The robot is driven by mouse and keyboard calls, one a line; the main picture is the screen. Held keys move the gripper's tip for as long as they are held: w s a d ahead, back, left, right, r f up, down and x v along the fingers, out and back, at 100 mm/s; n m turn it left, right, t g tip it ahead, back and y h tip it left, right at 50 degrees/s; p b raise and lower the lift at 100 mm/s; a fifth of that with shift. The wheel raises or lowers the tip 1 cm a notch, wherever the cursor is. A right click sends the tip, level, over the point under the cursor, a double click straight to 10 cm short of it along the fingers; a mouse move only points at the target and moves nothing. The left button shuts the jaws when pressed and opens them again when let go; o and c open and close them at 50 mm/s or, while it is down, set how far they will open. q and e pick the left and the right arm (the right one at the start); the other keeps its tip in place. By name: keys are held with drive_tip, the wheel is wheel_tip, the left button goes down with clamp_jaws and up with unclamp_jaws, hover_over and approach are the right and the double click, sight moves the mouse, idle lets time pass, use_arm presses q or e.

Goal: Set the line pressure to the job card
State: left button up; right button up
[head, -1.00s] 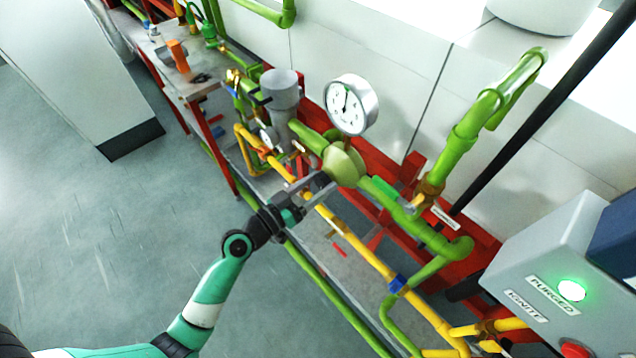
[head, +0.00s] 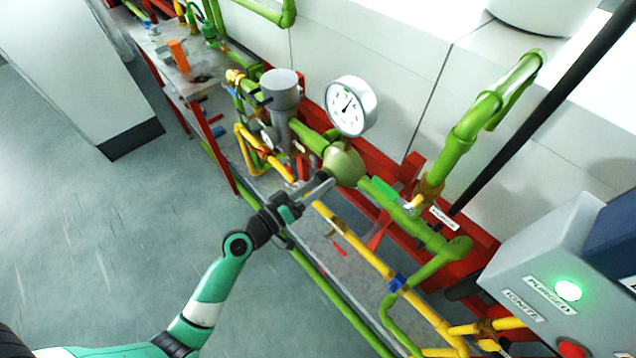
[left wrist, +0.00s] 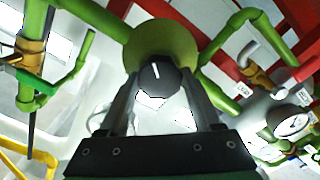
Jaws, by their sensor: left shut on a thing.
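A round white pressure gauge (head: 351,106) with a dark needle stands on the green pipe; the needle points up and to the right, and its numbers are too small to read. Below it is the green regulator body (head: 344,165), also in the left wrist view (left wrist: 150,45). A dark knob (left wrist: 158,80) with a white line sits at its front. My left gripper (head: 322,186) is shut on the knob, one finger on each side in the left wrist view. The knob's white line points up, slightly left. I see no job card that I can read. My right gripper is not in view.
A grey control box (head: 560,270) with a lit green lamp and a red button stands at the lower right. Yellow pipes (head: 365,255) and green pipes run around my left gripper. The floor at the left is clear.

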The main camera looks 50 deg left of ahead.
use_arm(q)
drive_tip(key=o, duration=1.4)
drive_tip(key=s+b, duration=0.1)
drive_tip(key=s, duration=1)
drive_tip(key=shift+s+b, duration=0.3)
